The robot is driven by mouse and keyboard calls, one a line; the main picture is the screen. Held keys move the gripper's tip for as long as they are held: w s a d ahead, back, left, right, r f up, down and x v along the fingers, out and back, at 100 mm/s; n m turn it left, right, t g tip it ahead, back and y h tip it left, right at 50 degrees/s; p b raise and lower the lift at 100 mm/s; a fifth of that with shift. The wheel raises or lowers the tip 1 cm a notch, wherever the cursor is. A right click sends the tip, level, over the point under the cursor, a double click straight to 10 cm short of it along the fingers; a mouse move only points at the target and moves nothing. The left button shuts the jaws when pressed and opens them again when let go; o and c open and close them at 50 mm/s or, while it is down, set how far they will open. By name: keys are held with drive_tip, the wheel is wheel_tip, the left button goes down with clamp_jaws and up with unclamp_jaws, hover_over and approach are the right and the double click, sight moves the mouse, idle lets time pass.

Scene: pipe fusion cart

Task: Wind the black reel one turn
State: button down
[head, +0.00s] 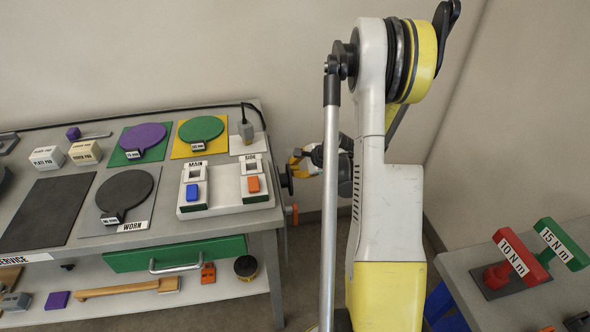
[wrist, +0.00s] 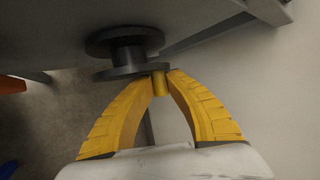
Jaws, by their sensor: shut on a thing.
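The black reel (wrist: 124,52) shows in the wrist view as a dark spool with two round flanges, mounted on the cart's grey side. A short yellowish handle (wrist: 160,85) stands out at the edge of its near flange. My gripper (wrist: 161,76) has its two yellow fingers closed around this handle, one on each side. In the head view the reel (head: 286,179) is a dark shape at the cart's right end. My gripper (head: 297,161) is beside it, partly hidden behind my own arm.
The cart's top (head: 230,225) holds several coloured pads and discs and a panel (head: 225,190) with blue and orange switches. An orange handle (head: 292,210) hangs at the cart's right edge below the reel. A second table (head: 505,285) with red and green T-handles stands at right.

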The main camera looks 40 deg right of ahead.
drive_tip(key=shift+s+a+r+t+h, duration=0.15)
drive_tip(key=shift+t+h, duration=0.15)
drive_tip(key=shift+t, duration=0.2)
drive_tip(key=c, duration=1.3)
unclamp_jaws()
drive_tip(key=shift+s, duration=0.1)
drive_tip(key=v, duration=1.2)
